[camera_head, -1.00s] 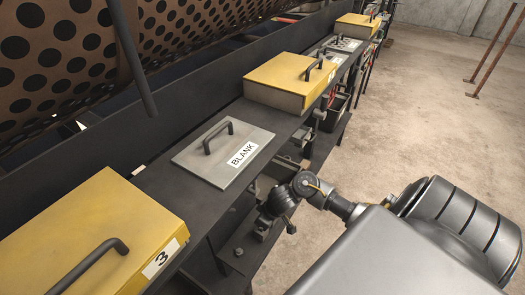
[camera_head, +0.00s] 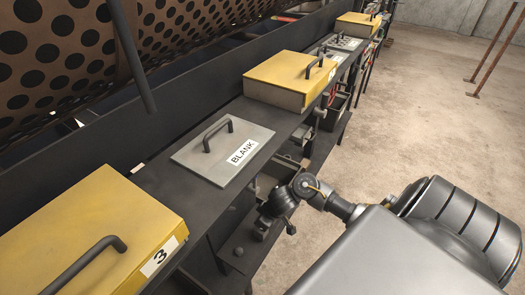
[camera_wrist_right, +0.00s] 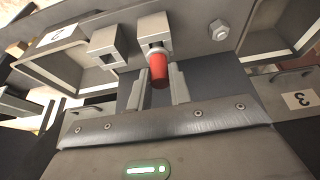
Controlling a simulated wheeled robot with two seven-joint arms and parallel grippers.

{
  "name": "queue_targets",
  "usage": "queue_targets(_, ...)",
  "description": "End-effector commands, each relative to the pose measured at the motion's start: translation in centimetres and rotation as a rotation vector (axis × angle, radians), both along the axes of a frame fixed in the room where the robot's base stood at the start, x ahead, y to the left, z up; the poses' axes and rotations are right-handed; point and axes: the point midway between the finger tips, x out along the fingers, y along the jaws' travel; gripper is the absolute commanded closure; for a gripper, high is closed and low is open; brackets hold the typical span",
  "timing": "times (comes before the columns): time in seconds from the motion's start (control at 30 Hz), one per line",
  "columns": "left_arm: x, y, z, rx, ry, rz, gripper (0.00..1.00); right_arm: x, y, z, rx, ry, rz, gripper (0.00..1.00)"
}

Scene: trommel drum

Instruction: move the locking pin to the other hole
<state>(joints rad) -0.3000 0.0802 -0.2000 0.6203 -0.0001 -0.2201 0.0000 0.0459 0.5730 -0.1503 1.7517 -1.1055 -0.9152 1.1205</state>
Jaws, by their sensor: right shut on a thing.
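In the right wrist view the locking pin (camera_wrist_right: 159,76) shows as a red grip at the right one of two square metal blocks (camera_wrist_right: 154,28). The left block (camera_wrist_right: 107,45) has a dark opening and no pin shows in it. My right gripper (camera_wrist_right: 161,92) is shut on the red grip, with one finger on each side. The pin's shank is hidden, so I cannot tell how deep it sits. In the head view my right arm reaches in below the ledge, and its fingertips are hidden there. My left gripper is not in view.
A bolt head (camera_wrist_right: 219,30) sits right of the blocks. In the head view a BLANK plate (camera_head: 195,166) and yellow covers (camera_head: 285,82) line the dark ledge. The perforated drum (camera_head: 70,50) is behind. Open concrete floor (camera_head: 420,110) lies to the right.

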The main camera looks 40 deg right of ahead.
Motion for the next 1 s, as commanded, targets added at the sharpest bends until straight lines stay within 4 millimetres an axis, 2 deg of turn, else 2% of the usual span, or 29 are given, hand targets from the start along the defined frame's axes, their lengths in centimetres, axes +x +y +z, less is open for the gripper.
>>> queue_targets(0.43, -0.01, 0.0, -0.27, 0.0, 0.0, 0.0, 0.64, 0.0, 0.0, -0.65, 0.0, 0.0, -0.001, 1.0)
queue_targets(0.47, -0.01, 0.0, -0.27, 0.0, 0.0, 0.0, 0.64, 0.0, 0.0, -0.65, 0.0, 0.0, -0.001, 0.78)
queue_targets(0.63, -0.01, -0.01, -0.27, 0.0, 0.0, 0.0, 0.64, 0.0, 0.0, -0.65, 0.0, 0.0, -0.001, 0.55)
queue_targets(1.0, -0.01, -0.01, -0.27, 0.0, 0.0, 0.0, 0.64, -0.02, -0.01, -0.67, 0.0, 0.001, -0.001, 0.55)
